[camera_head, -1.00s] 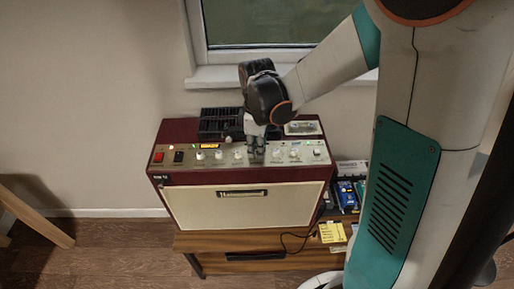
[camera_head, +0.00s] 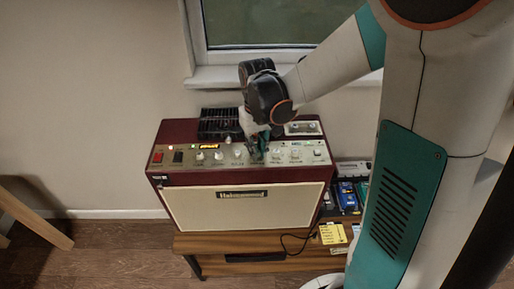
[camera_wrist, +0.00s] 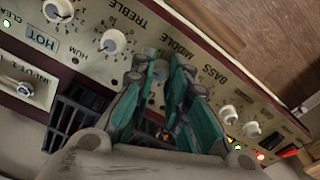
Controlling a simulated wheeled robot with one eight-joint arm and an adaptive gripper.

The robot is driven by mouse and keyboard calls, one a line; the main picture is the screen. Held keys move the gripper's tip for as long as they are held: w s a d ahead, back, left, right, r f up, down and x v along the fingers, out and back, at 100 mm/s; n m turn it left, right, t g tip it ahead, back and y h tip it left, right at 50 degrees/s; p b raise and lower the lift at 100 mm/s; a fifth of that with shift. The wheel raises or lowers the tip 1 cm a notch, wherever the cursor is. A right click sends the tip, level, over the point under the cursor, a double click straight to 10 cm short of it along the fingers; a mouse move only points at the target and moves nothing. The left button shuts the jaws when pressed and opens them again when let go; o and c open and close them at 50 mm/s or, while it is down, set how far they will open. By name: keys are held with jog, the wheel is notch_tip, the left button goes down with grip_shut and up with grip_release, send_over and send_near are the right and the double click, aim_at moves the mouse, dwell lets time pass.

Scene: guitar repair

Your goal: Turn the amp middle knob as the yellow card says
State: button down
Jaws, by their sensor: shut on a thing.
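The amp (camera_head: 240,205) is a dark red box with a cream front and a row of white knobs along its sloped top panel. My gripper (camera_head: 258,156) reaches down onto the middle of that panel. In the wrist view its teal fingers (camera_wrist: 161,80) are closed around the middle knob (camera_wrist: 160,70), beside the printed word MIDDLE. The fingers hide most of that knob, so its pointer cannot be read. The yellow card (camera_head: 332,233) lies on the low wooden stand at the amp's right; its writing is too small to read.
The treble knob (camera_wrist: 112,41) and the bass knob (camera_wrist: 228,113) flank the held knob. A black slotted tray (camera_head: 220,123) and a cassette (camera_head: 303,128) lie on top of the amp. Blue pedals (camera_head: 346,194) and a black cable stand at its right.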

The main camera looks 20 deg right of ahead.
jog(key=m, duration=0.7)
dwell(0.6)
jog(key=c, duration=1.5)
grip_release()
jog(key=shift+r, duration=0.1)
notch_tip(320, 180, up, 12)
jog(key=shift+f, duration=0.1)
jog(key=shift+s+f+n+t+b, duration=0.1)
jog(key=shift+s+n+t+b, duration=0.35)
jog(key=shift+s+n+t, duration=1.4)
jog(key=shift+s+f+n+t+b, duration=0.15)
jog(key=shift+s+n+t+b, duration=0.3)
jog(key=shift+s, duration=2.7)
jog(key=shift+s+f+n+t+b, duration=0.1)
jog(key=shift+s+n+t+b, duration=0.3)
jog(key=shift+s+n+t, duration=1.4)
